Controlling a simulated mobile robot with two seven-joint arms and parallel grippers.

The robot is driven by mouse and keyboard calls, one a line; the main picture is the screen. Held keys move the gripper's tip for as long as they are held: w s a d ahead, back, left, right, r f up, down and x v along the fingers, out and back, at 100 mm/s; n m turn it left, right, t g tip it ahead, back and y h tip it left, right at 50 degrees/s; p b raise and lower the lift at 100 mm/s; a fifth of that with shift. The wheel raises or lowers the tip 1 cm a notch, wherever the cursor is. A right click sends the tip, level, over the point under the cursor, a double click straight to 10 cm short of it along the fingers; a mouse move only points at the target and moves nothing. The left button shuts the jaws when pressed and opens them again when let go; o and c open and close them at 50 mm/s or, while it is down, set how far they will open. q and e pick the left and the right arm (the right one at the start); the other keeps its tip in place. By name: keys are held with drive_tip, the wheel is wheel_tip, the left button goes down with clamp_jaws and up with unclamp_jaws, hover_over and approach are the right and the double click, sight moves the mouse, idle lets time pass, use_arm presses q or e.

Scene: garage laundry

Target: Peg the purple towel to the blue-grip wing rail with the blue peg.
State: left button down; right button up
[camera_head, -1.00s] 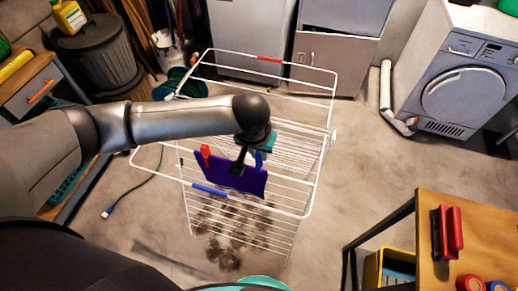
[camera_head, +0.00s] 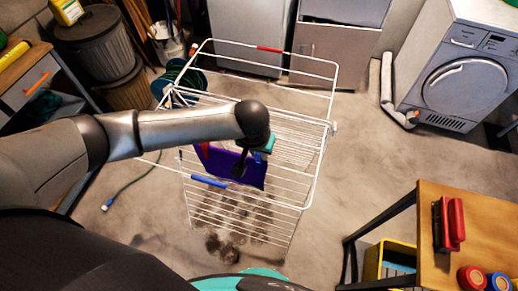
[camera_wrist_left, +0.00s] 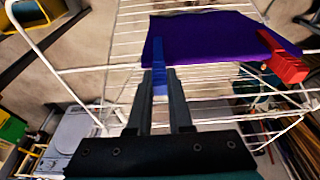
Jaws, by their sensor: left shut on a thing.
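The purple towel (camera_head: 225,165) hangs at the near wing of the white drying rack, and it fills the top of the left wrist view (camera_wrist_left: 215,38). A red peg (camera_wrist_left: 285,65) grips one end of it. My left gripper (camera_wrist_left: 160,75) is shut on the blue peg (camera_wrist_left: 158,55), whose upper part overlaps the towel's edge near the other end. I cannot tell whether the peg clasps the towel. The wing rail with the blue grip (camera_head: 210,181) runs along the towel's lower edge in the head view. My right gripper is not in view.
The drying rack (camera_head: 305,208) stands on open concrete floor. A wooden table (camera_head: 490,225) with a red-handled brush (camera_head: 450,222) is at the right. A yellow crate (camera_head: 375,262) is below it. A washing machine (camera_head: 455,80) stands at the back right, bins (camera_head: 100,50) at the back left.

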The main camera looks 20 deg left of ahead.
use_arm(q)
drive_tip(key=c, duration=0.8)
unclamp_jaws()
drive_tip(key=shift+f, duration=0.15)
drive_tip(key=shift+o, duration=0.2)
drive_tip(key=p+v, duration=0.3)
drive_tip(key=v, duration=1.2)
drive_tip(key=shift+s, duration=0.15)
